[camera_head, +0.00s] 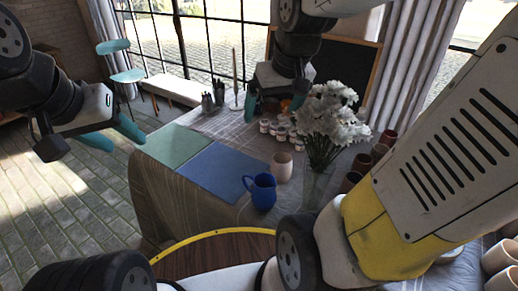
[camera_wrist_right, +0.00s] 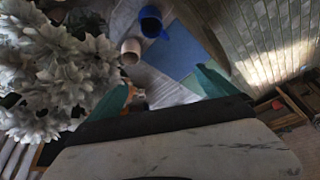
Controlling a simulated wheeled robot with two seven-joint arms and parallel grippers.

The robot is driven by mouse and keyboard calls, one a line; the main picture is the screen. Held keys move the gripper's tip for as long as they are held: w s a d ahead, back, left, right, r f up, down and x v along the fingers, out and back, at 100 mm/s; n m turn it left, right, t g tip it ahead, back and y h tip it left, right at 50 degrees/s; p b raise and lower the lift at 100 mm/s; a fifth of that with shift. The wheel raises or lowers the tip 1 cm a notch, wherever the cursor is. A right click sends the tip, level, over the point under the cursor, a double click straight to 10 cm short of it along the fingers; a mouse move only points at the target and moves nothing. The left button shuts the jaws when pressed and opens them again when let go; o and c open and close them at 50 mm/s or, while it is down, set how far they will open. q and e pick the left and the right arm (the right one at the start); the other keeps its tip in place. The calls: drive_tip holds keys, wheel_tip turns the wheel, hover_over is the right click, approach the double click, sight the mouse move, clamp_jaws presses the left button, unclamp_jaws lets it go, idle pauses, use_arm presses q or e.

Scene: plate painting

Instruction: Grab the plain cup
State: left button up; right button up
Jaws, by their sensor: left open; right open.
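The plain cup (camera_head: 282,167) is pale beige and stands upright on the cloth-covered table, just behind a blue jug (camera_head: 262,191) with a handle. In the right wrist view the plain cup (camera_wrist_right: 131,51) shows at upper left, beside the blue jug (camera_wrist_right: 151,22). My right gripper (camera_head: 275,101) has teal fingers spread apart, with nothing between them, and hangs above the far part of the table, apart from the cup. Its spread fingers (camera_wrist_right: 165,90) also show in the wrist view. My left gripper (camera_head: 114,136) is open and empty, left of the table.
A vase of white flowers (camera_head: 328,120) stands right of the cup. Green (camera_head: 172,145) and blue mats (camera_head: 224,170) lie to the left. Small paint pots (camera_head: 281,132) stand behind, and brown pots (camera_head: 379,152) line the right. My own arm covers the lower right.

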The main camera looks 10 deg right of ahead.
drive_tip(key=w, duration=0.1)
drive_tip(key=n+g+h, duration=0.1)
drive_tip(key=n+g, duration=0.1)
drive_tip(key=g, duration=0.2)
hover_over(282, 165)
drive_tip(key=w, duration=0.3)
wheel_tip(282, 165, down, 25)
drive_tip(key=f, duration=0.5)
drive_tip(key=d+f, duration=0.1)
drive_tip(key=f, duration=0.2)
drive_tip(key=shift+w+d+f, duration=0.1)
drive_tip(key=shift+w, duration=0.1)
drive_tip(key=c, duration=1.8)
